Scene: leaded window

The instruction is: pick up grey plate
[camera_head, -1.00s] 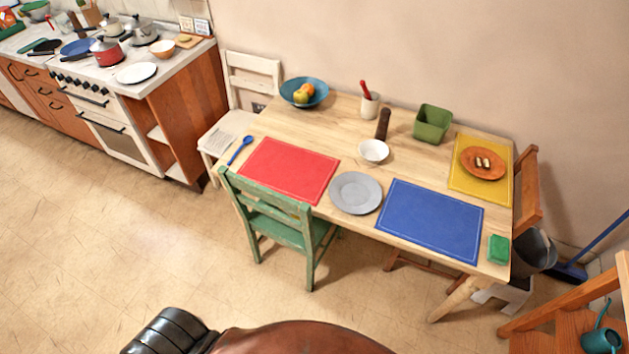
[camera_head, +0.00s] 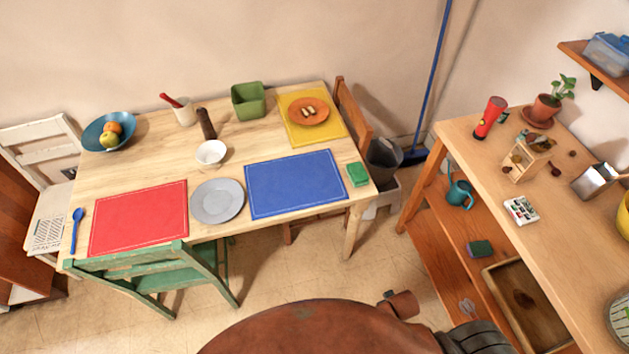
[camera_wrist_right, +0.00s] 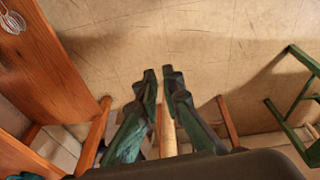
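The grey plate (camera_head: 217,201) lies flat on the wooden table (camera_head: 150,160) near its front edge, between a red mat (camera_head: 140,216) and a blue mat (camera_head: 295,183). Nothing rests on the plate. My right gripper (camera_wrist_right: 160,74) shows in the right wrist view, empty, with a narrow gap between its fingertips. It is above the floor, away from the plate, which is not in that view. In the head view, only part of my right arm shows at the bottom right. My left gripper is in neither current view.
A green chair (camera_head: 160,275) stands at the table's front, its backrest close to the red mat. A white bowl (camera_head: 211,153) stands behind the plate. A green sponge (camera_head: 357,174) lies at the right end. A wooden workbench (camera_head: 500,210) stands at right.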

